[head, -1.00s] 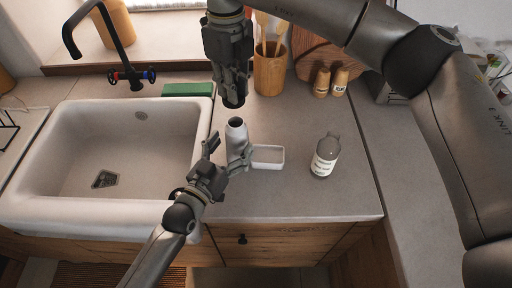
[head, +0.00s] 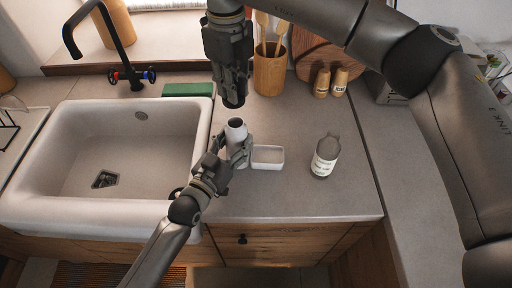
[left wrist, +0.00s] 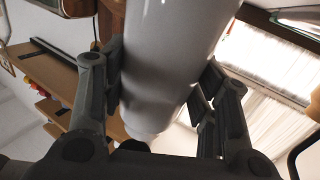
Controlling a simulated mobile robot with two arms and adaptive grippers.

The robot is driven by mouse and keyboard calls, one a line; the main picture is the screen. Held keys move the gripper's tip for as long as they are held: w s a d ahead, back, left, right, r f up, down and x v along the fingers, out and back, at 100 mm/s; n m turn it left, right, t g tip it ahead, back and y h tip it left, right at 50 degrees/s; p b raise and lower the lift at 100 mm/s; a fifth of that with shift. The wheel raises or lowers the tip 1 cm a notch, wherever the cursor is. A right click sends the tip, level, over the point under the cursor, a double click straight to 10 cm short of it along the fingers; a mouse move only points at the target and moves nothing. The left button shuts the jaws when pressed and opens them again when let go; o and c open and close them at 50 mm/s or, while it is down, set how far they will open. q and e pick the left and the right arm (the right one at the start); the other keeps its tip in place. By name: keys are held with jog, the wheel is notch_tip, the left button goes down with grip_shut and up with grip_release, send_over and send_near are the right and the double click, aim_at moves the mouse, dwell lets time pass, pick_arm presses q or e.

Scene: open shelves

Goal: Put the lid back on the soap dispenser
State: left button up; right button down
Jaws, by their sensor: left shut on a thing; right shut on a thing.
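The soap dispenser (head: 237,130) is a white bottle with a dark open top, standing upright on the counter beside a small white tray (head: 268,165). My left gripper (head: 238,152) is shut on the dispenser's body from the front left. In the left wrist view the pale dispenser (left wrist: 165,60) fills the space between the fingers. My right gripper (head: 234,98) points down just above the dispenser's top, apart from it. It is shut on a small dark piece, likely the lid, mostly hidden by the fingers.
A grey bottle with a white label (head: 325,157) stands to the right. A white sink (head: 40,190) lies to the left. A wooden utensil holder (head: 270,75) and two small shakers (head: 331,82) are at the back. The front right counter is clear.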

pick_arm(q)
jog(key=shift+c, duration=1.1)
jog(key=shift+r, duration=0.1)
pick_arm(e)
jog(key=shift+f, duration=2.5)
jog(key=shift+f, duration=0.9)
jog(key=shift+f, duration=0.5)
